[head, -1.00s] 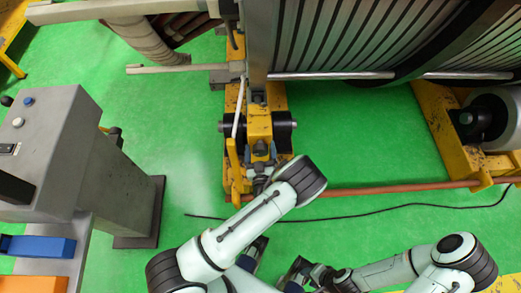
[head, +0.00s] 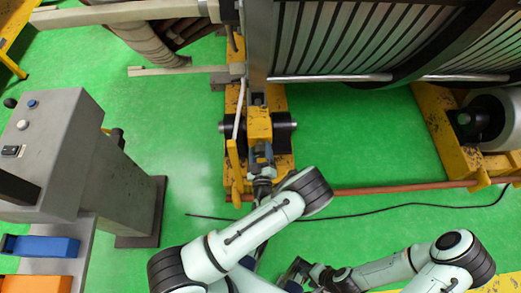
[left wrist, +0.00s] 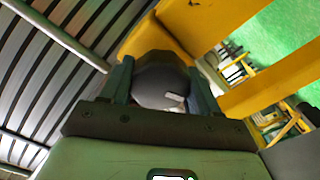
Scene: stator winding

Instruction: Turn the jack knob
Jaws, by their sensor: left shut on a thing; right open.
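The jack (head: 258,125) is a yellow block with black rollers on a yellow base, below the large slatted stator (head: 345,35). In the left wrist view the jack knob (left wrist: 158,80) is a dark rounded piece between the two fingers. My left gripper (head: 262,158) reaches the front of the jack; in the left wrist view (left wrist: 160,88) its fingers are shut on the knob from both sides. In the head view the knob is hidden by the gripper. My right gripper (head: 296,270) is open and empty, low in the picture, well away from the jack.
A yellow lever (head: 235,170) stands just left of my left gripper. A grey control console (head: 60,150) is at the left. A reddish pipe (head: 390,188) and a black cable (head: 400,208) run along the green floor at right.

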